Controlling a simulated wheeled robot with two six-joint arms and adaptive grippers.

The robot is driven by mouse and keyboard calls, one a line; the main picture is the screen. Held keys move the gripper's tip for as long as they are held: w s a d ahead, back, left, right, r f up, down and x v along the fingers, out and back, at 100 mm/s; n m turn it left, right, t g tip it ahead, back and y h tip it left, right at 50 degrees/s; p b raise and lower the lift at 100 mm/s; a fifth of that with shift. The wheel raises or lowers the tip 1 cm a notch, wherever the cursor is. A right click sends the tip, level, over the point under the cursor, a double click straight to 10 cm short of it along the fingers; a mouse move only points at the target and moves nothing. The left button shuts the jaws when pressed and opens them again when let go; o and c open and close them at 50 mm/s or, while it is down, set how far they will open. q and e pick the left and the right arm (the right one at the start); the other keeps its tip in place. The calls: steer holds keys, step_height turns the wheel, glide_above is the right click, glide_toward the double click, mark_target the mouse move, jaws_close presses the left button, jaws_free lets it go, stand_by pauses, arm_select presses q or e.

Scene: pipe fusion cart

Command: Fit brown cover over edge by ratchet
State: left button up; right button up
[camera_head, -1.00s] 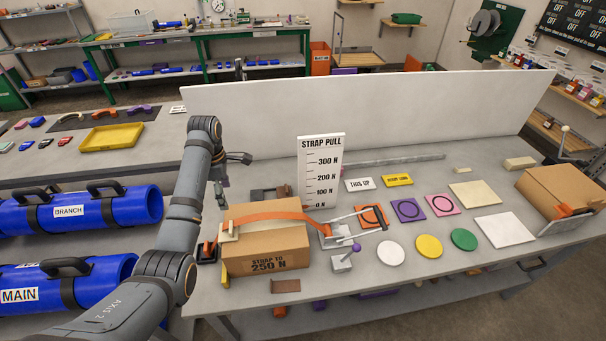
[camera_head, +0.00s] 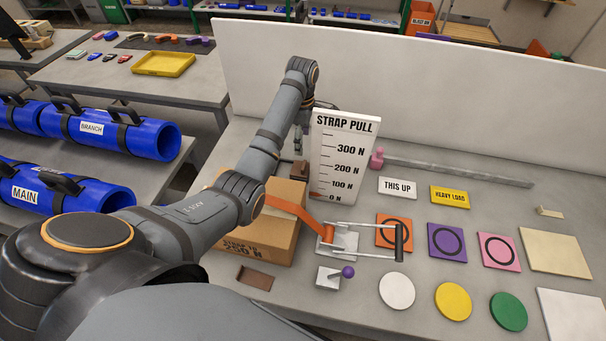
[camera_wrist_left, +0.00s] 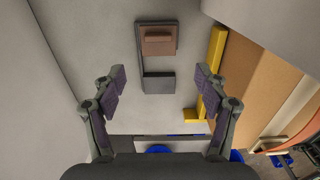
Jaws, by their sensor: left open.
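A brown cover (camera_wrist_left: 158,42) sits at one end of a dark grey holder (camera_wrist_left: 158,83) on the bench in the left wrist view. My left gripper (camera_wrist_left: 160,85) is open and empty above it, its fingers either side of the holder. In the head view the gripper is beyond the box, mostly hidden by the arm and strap board. The cardboard box (camera_head: 285,200) carries an orange strap (camera_head: 295,209) running down to the metal ratchet (camera_head: 343,240). Another brown cover (camera_head: 255,279) lies on the bench before the box. My right gripper is out of view.
The upright STRAP PULL board (camera_head: 342,158) stands close to my left arm, its orange pointer near 0 N. A yellow corner piece (camera_wrist_left: 214,65) lies beside the box. Coloured tiles and discs fill the bench to the right. A white panel (camera_head: 430,90) closes the back.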

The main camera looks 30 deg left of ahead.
arm_select(q)
steer(key=f, duration=0.2)
glide_above(303, 165)
step_height(303, 165, down, 4)
steer(key=shift+f+p, duration=0.15)
steer(key=shift+p, duration=0.15)
steer(key=shift+w+f, duration=0.15)
steer(key=shift+f, duration=0.2)
steer(key=shift+f+p, duration=0.3)
step_height(303, 165, down, 4)
steer(key=shift+f+p, duration=0.25)
steer(key=shift+p, duration=0.2)
steer(key=c, duration=1.2)
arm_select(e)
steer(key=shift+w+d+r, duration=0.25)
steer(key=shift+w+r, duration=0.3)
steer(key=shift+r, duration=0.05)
